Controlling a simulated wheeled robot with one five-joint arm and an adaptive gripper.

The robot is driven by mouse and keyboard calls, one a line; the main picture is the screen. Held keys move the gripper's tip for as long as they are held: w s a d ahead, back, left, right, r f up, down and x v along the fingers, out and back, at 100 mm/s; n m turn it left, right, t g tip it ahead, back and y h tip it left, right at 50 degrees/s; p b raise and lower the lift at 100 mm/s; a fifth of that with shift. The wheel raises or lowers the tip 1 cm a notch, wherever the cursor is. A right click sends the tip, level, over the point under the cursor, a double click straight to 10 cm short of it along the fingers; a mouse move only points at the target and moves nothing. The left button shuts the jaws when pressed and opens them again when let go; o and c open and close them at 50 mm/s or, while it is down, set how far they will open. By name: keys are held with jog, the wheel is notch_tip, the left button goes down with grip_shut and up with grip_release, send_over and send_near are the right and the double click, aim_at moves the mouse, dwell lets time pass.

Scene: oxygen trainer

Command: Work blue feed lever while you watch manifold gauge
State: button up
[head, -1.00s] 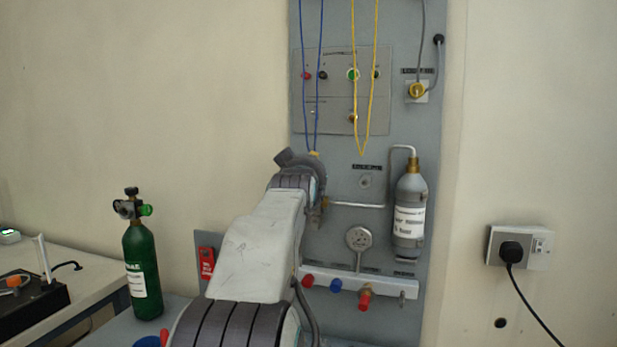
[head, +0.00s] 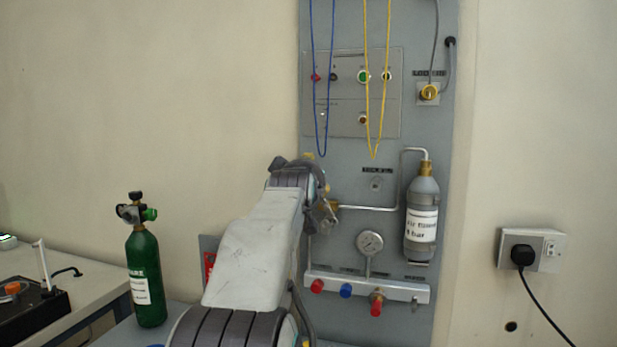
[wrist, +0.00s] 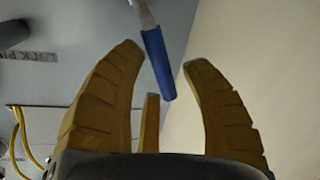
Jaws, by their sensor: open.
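A lever with a blue sleeve (wrist: 158,65) and a pale metal stem shows in the wrist view. It hangs from the top edge, and its free end lies between the spread yellow fingers of my gripper (wrist: 165,65), with gaps on both sides. My gripper is open and holds nothing. In the head view the arm mostly hides the fingers. A blue handle (head: 346,290) sits on the pale manifold bar (head: 410,292); I cannot tell whether it is the same lever. The round manifold gauge (head: 370,243) stands above the bar; its needle is too small to read.
Red handles (head: 317,286) (head: 377,304) flank the blue one. A grey bottle (head: 422,222) is on the panel's right. Blue (head: 321,120) and yellow (head: 376,120) cords hang above. A green cylinder (head: 147,275) stands left of my arm. A socket with plug (head: 523,255) is right.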

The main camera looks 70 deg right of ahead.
jog(key=shift+o, duration=0.4)
jog(key=shift+a+r, duration=0.1)
jog(key=shift+a, duration=0.15)
jog(key=f+v, duration=0.1)
jog(key=v, duration=1)
jog(key=shift+a+r, duration=0.2)
jog(key=shift+r, duration=0.2)
